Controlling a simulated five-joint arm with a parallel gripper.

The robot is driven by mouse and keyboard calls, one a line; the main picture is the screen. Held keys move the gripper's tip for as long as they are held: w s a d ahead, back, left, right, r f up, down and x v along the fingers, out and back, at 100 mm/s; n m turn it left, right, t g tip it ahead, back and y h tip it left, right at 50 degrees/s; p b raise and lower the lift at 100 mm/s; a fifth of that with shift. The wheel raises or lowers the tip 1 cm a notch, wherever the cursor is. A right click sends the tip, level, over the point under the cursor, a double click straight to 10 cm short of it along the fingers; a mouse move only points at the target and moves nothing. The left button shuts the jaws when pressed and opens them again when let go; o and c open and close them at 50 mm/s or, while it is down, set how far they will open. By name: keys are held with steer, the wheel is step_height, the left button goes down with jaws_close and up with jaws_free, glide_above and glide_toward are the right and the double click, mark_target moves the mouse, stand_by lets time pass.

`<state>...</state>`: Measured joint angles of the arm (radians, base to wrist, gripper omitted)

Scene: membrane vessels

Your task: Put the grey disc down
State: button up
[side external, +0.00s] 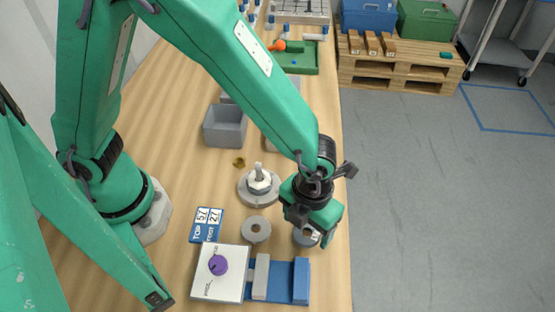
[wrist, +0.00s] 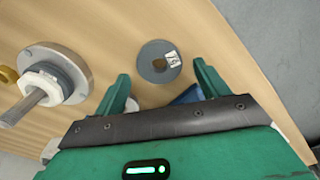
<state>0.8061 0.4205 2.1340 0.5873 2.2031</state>
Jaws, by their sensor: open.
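A grey disc (side external: 305,238) with a dark centre hole and a small white tag lies on the wooden bench near its right edge, under my gripper (side external: 308,222). In the wrist view the disc (wrist: 151,72) shows just beyond and between the two green fingertips. My gripper (wrist: 161,72) is open, with a gap between each finger and the disc. A second, lighter grey ring (side external: 256,229) lies flat on the bench to the left of my gripper in the side view.
A round flange with a white nut and upright shaft (side external: 259,186) stands close by; it also shows in the wrist view (wrist: 52,72). A white panel with a purple knob (side external: 218,265) and a blue fixture (side external: 282,280) are in front. A grey bin (side external: 225,126) stands behind.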

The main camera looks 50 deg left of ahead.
step_height(320, 180, up, 11)
steer(key=shift+f, duration=0.2)
stand_by(0.3)
stand_by(0.5)
steer(key=w+a+r+n+t+h, duration=0.1)
steer(key=a+r+n, duration=0.4)
steer(key=a+n, duration=0.35)
steer(key=w+a+r+n+t, duration=0.15)
steer(key=a+r+n, duration=0.25)
steer(key=a+n, duration=0.4)
steer(key=s+a+r+n+t, duration=0.1)
steer(key=s+a+n, duration=0.2)
steer(key=n, duration=0.6)
steer(key=s+a+r+n+t+y, duration=0.1)
steer(key=s+a+r+n+t, duration=0.1)
steer(key=a+n, duration=0.5)
steer(key=shift+s+a+n, duration=0.4)
steer(key=shift+s+n, duration=0.25)
steer(key=shift+n, duration=0.3)
